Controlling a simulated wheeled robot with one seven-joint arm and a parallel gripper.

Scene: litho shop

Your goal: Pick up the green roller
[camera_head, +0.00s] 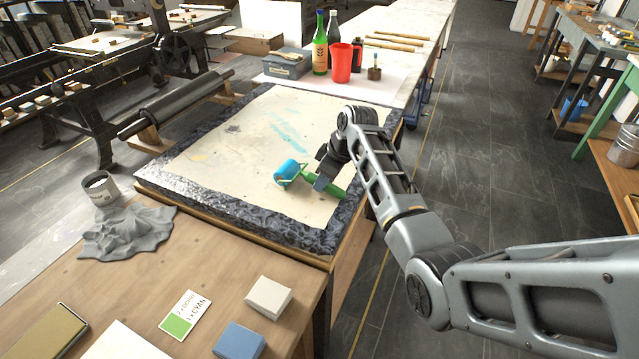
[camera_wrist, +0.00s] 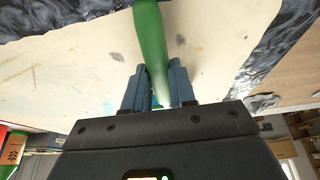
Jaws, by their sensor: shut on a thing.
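The green roller (camera_head: 289,175) has a green handle and frame and a blue roll. In the head view it is over the right part of the pale stone slab (camera_head: 230,150), with the roll toward the left. My gripper (camera_head: 324,181) is at its handle from above. In the wrist view the green handle (camera_wrist: 150,45) passes between the two blue-grey fingers of my gripper (camera_wrist: 158,88), which are shut on it. I cannot tell whether the roller touches the slab or is a little above it.
A red cup (camera_head: 342,63), a green bottle (camera_head: 320,45) and a grey box (camera_head: 287,65) stand behind the slab. The slab's middle is clear.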

